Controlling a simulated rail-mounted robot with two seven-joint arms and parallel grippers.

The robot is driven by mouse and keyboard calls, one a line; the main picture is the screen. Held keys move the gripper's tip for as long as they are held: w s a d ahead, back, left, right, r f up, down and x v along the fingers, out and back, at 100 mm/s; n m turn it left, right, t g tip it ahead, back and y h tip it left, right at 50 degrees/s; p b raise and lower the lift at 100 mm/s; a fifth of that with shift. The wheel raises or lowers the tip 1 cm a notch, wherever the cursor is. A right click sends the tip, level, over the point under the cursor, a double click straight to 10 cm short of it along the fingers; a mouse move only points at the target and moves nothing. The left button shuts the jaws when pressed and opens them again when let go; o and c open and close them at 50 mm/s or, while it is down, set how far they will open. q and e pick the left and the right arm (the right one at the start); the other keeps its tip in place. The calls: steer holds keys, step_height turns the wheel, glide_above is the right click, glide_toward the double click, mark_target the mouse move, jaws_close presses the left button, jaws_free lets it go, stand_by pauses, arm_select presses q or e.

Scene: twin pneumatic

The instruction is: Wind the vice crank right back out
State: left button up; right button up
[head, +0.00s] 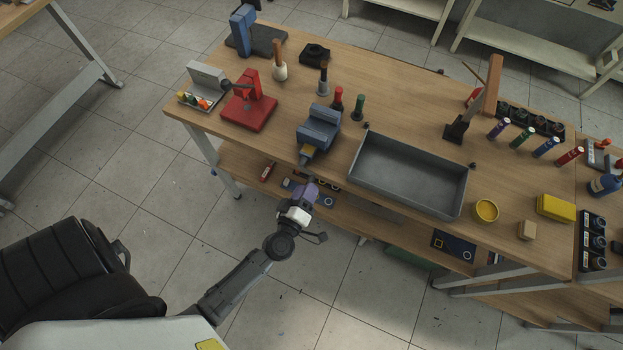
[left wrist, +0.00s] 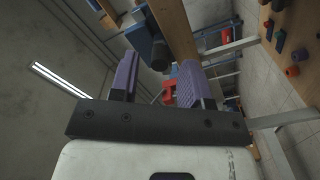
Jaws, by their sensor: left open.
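The blue vice (head: 318,128) stands at the near edge of the wooden workbench, with a yellowish part on its front. It also shows in the left wrist view (left wrist: 146,38), with a dark round end facing my gripper. I cannot clearly make out the crank handle in either view. My left gripper (head: 309,186) is in front of the bench edge, just below the vice front and apart from it. In the left wrist view its purple-padded fingers (left wrist: 160,85) stand wide apart with nothing between them. My right gripper is in neither view.
A grey metal tray (head: 411,205) lies right of the vice. A red arbor-like press (head: 249,112) stands to its left, and screwdriver-like tools with red (head: 337,98) and green (head: 359,105) handles stand behind. A lower shelf (head: 232,165) runs under the bench. The floor in front is open.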

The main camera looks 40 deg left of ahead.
mark_target(312, 179)
arm_select(q)
steer(key=shift+x, duration=1.9)
jaws_close()
steer(key=shift+r+n+p, duration=0.45)
steer(key=shift+n+p, duration=0.05)
steer(key=shift+w+d+r+n+p, duration=0.1)
steer(key=shift+r+n+p, duration=0.25)
steer(key=shift+n, duration=0.45)
steer(key=shift+c, duration=0.2)
jaws_free()
steer(key=shift+f, duration=0.1)
steer(key=shift+o, duration=0.2)
